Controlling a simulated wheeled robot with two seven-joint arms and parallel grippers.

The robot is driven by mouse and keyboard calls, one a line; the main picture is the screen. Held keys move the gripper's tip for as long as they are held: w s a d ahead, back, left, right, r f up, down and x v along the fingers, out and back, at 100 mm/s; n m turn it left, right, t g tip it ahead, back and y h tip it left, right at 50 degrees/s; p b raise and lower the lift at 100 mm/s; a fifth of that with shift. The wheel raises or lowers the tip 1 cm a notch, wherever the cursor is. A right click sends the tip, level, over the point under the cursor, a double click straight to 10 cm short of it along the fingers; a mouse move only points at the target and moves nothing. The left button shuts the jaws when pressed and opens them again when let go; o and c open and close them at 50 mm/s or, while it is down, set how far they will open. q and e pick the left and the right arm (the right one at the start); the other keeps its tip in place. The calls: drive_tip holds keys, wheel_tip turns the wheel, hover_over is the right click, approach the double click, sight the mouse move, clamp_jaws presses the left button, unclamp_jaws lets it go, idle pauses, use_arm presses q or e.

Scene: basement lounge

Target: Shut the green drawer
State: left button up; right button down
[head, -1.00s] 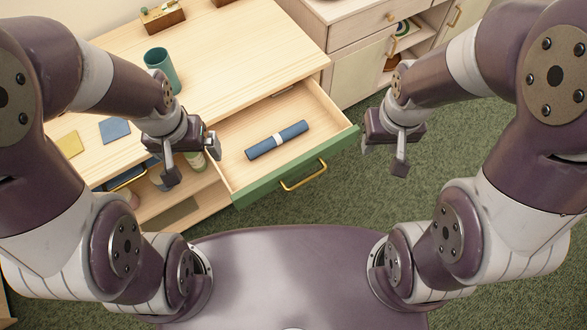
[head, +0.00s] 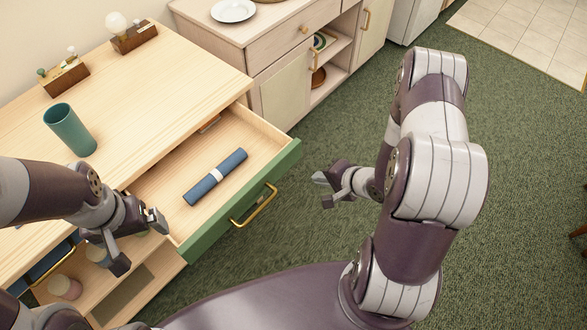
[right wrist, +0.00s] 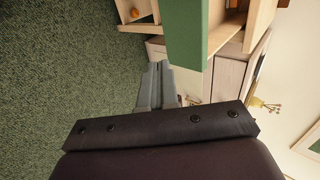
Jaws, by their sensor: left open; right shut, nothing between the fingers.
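The green drawer (head: 240,203) stands pulled out of the wooden desk (head: 165,60), with a brass handle (head: 254,205) on its front. A rolled blue cloth with a pale band (head: 215,177) lies inside it. In the right wrist view the green drawer front (right wrist: 190,35) shows at the top, beyond the fingers. My right gripper (head: 322,190) is shut and empty, to the right of the drawer front and apart from it. The right wrist view shows its fingers (right wrist: 157,85) together. My left gripper (head: 140,240) is open and empty at the drawer's left side, near the desk's front edge.
A green cup (head: 70,130) stands on the desk, with two small wooden holders (head: 64,77) behind. An open shelf (head: 140,290) with jars lies below the drawer. A pale cabinet (head: 290,85) stands beside the desk. Green carpet right of the drawer is clear.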

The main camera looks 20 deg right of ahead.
sight(285, 168)
use_arm(q)
drive_tip(key=shift+f, duration=0.3)
use_arm(e)
drive_tip(key=shift+w+a+f, duration=0.8)
drive_tip(key=shift+w+f, duration=0.1)
drive_tip(key=shift+w, duration=0.5)
drive_tip(key=shift+w+a+f, duration=0.85)
drive_tip(key=shift+w, duration=0.55)
drive_tip(key=shift+w+a+f, duration=0.8)
drive_tip(key=shift+w+f, duration=0.1)
drive_tip(key=shift+w, duration=0.5)
